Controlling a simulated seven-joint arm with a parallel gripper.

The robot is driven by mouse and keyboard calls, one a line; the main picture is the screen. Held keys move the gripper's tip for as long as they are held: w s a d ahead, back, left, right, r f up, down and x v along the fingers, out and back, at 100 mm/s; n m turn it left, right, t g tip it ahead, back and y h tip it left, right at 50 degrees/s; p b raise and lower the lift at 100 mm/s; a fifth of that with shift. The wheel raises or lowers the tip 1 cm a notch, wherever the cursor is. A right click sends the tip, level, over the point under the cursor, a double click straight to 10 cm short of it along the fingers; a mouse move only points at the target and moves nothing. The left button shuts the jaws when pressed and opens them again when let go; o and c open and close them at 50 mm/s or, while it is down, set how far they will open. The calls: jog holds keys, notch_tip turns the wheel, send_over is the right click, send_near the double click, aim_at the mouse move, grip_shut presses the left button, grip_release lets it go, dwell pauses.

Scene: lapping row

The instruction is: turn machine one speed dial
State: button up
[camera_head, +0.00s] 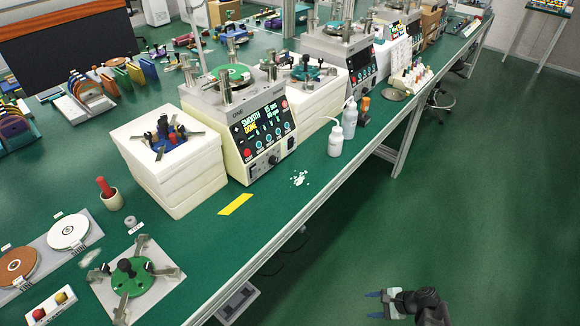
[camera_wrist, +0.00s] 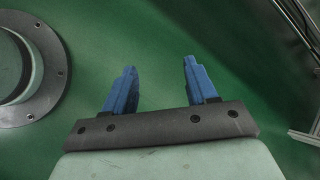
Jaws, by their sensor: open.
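Machine one (camera_head: 240,120), a pale lapping machine with a green plate on top, stands on the green bench left of centre in the head view. My gripper (camera_head: 373,304) is low in the head view, over the green floor and well away from the machine. Its two blue fingers are apart with nothing between them, as the wrist view (camera_wrist: 160,66) also shows. The dial is not in the wrist view.
White bottles (camera_head: 336,140) stand on the bench right of the machine. A white block stack (camera_head: 172,165) stands to its left. A yellow strip (camera_head: 236,204) and white spill (camera_head: 299,178) lie in front. The bench's front edge (camera_head: 300,235) lies between my gripper and the machine.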

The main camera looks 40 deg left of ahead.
aim_at(276, 162)
jog(key=w+a+r+m+t+y, duration=0.2)
jog(key=w+a+r+m+y, duration=0.2)
jog(key=w+a+r, duration=0.55)
jog(key=w+a+r+m+t+y, duration=0.1)
jog(key=w+a+r+m+y, duration=0.3)
jog(key=a+r, duration=1.1)
jog(key=s+a+r, duration=0.2)
jog(key=a, duration=0.1)
jog(key=s+a+r+m+y, duration=0.1)
jog(key=s+a+r, duration=0.1)
jog(key=a, duration=0.1)
jog(key=s+a+r+y, duration=0.1)
jog(key=s+a+r, duration=0.1)
jog(key=a, duration=0.1)
jog(key=shift+a+r+m+g, duration=0.2)
jog(key=shift+m+g, duration=0.1)
jog(key=shift+m, duration=0.1)
jog(key=shift+s+a, duration=0.15)
jog(key=shift+a, duration=0.1)
jog(key=a, duration=1.3)
jog(key=shift+a, duration=0.25)
jog(key=shift+c, duration=0.3)
